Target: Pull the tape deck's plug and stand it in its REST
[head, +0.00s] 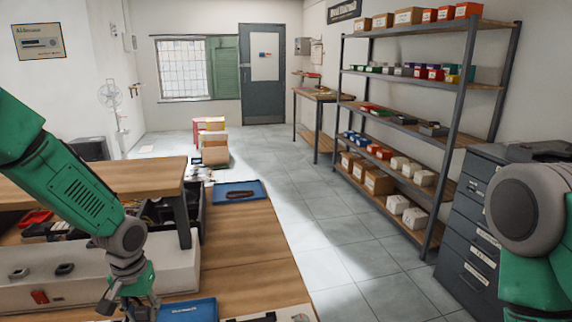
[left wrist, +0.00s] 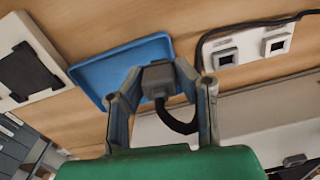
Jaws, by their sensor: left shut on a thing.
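My left gripper (head: 140,304) is low at the front of the wooden bench in the head view. In the left wrist view the same gripper (left wrist: 160,88) is shut on a dark grey plug (left wrist: 158,76). A black cable (left wrist: 180,124) curves from the plug back between the fingers. Behind the plug is a blue tray (left wrist: 112,66), which also shows in the head view (head: 190,311). I cannot tell the gap between plug and tray. A pale plate with two square sockets (left wrist: 250,47) lies right of the tray. Neither the REST nor the tape deck is clearly identifiable. My right gripper is out of view.
A white box (head: 150,272) with small dark fittings and a red switch (head: 39,296) stands under a wooden shelf (head: 110,178). Another blue tray (head: 258,190) holds a brown item farther back. A dark cable (left wrist: 203,42) runs beside the socket plate.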

